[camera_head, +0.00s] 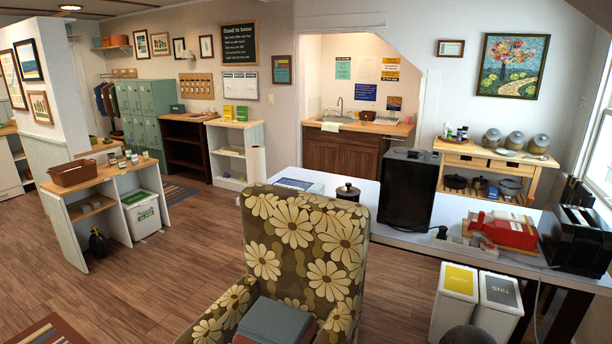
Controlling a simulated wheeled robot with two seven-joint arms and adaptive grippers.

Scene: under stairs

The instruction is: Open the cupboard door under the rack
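A dark brown wooden cupboard (341,156) stands in the alcove at the back centre, under a wooden counter (396,129) with a sink (335,118). Its front looks shut; the door seams and handles are too small to make out. The black box on the near table hides part of its right side. I cannot tell which thing is the rack. A coat rail with hanging clothes (107,105) is at the far left, beside green lockers (146,110), whose doors look shut. Neither of my grippers is in view.
A floral armchair (305,235) fills the near centre. A long white table (480,258) with a black box (408,190) runs to the right, with two bins (455,290) below. A low shelf unit (110,200) stands left. Wooden floor (170,265) is clear between shelf and chair.

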